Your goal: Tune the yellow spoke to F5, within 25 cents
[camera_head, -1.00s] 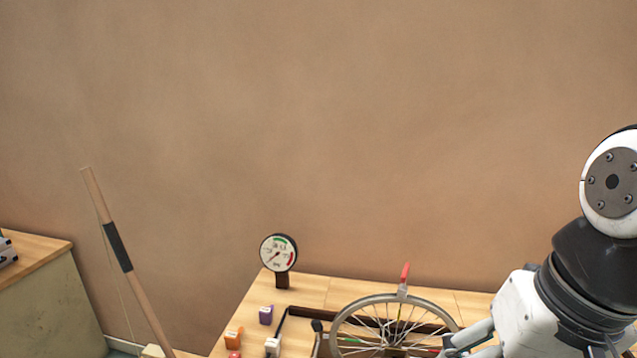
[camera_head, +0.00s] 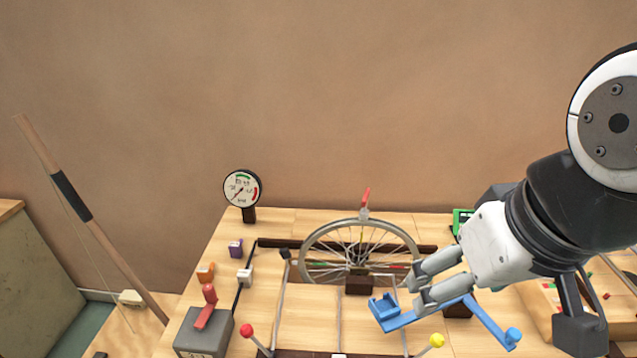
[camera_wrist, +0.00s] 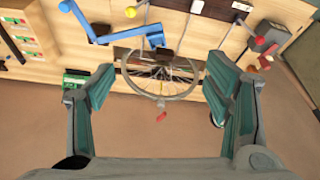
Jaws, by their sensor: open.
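A spoked wheel (camera_head: 305,250) stands upright on the bench, with coloured bits among its spokes. A short yellow streak (camera_head: 361,235) shows near the top of the wheel; I cannot tell if it is the whole yellow spoke. A round dial gauge (camera_head: 242,188) with green and red bands stands at the back left; its reading is too small to tell. My gripper (camera_head: 414,290) is open and empty, in front of the wheel's right side. In the wrist view the wheel (camera_wrist: 133,84) shows between the spread fingers, apart from them.
A blue bar with a square end (camera_head: 400,321) lies below my gripper. A red handle (camera_head: 366,198) stands at the wheel's top. A grey box with a red lever (camera_head: 205,335), purple block (camera_head: 236,248) and orange block (camera_head: 205,272) sit left. A pole (camera_head: 110,248) leans left.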

